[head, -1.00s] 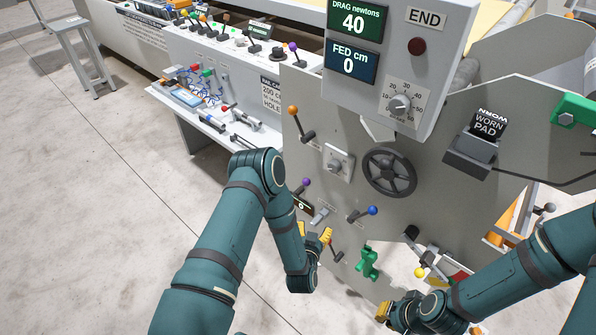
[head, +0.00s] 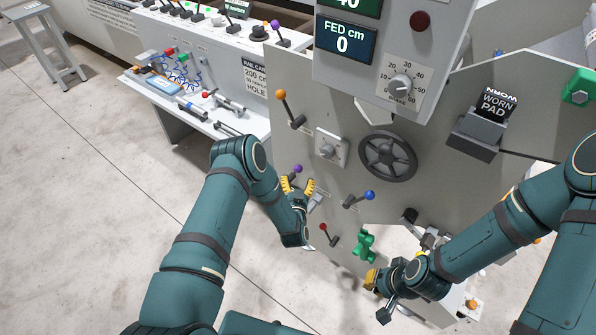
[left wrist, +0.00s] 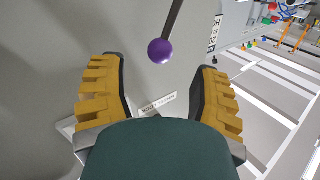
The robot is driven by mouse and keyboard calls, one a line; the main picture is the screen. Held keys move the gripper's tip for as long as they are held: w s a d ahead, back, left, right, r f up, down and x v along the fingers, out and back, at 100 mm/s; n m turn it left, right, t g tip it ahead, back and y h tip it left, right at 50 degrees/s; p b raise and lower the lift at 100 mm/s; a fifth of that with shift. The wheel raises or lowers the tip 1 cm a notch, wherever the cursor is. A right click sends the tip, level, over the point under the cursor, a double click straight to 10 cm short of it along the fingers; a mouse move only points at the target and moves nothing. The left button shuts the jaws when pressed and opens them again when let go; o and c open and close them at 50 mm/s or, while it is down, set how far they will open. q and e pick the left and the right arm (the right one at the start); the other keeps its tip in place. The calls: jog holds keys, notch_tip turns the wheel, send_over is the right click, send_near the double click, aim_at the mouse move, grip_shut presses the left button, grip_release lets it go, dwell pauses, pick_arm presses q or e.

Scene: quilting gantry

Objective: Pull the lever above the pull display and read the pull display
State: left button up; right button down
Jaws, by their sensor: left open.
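A lever with a purple knob (head: 297,169) stands on the grey machine panel. My left gripper (head: 297,186) is open just in front of it, its yellow fingers spread to either side. In the left wrist view, the purple knob (left wrist: 161,51) lies ahead between the open fingers (left wrist: 160,95), with its dark stem running up. I see no contact. A small display below this lever is now hidden behind my left gripper. My right gripper (head: 371,280) is low by the panel's lower edge; its finger opening is unclear.
The FED display (head: 345,41) reads 0. Open floor lies left.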

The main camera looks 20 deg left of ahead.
aim_at(298, 172)
pick_arm(q)
jog(key=b+x, duration=0.1)
jog(key=x, duration=0.4)
jog(key=shift+w+a, duration=0.1)
jog(key=shift+w, duration=0.25)
jog(key=shift+o, duration=0.2)
grip_shut()
